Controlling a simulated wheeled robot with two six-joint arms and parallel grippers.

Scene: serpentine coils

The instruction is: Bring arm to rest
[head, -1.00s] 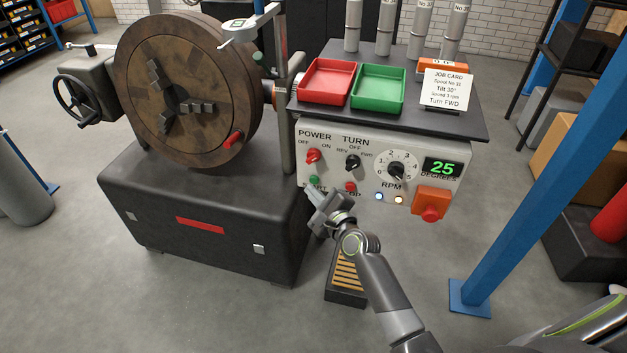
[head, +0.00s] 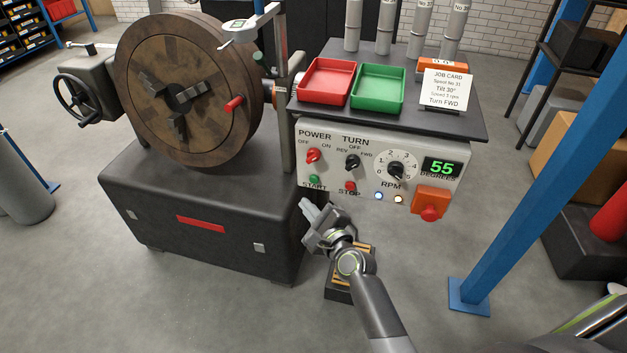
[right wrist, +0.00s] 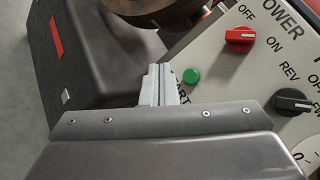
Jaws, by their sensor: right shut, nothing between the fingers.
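My right gripper (head: 309,208) is shut and empty. In the head view it is just below the control panel (head: 440,196), close to the green START button (head: 314,179) and the red STOP button (head: 350,186), apart from both. In the right wrist view its fingers (right wrist: 159,85) are together, left of the green button (right wrist: 191,76). My left gripper is not in view. The round wooden faceplate (head: 165,55) with dark jaws and a red handle stands on the machine's dark base (head: 200,200). The display (head: 441,167) reads 55 degrees.
A red tray (head: 326,82) and a green tray (head: 378,87) sit on the panel's top beside a job card (head: 446,88). A blue post (head: 520,170) stands at the right. A slatted pedal (head: 338,290) is on the floor under my arm. Open floor lies in front.

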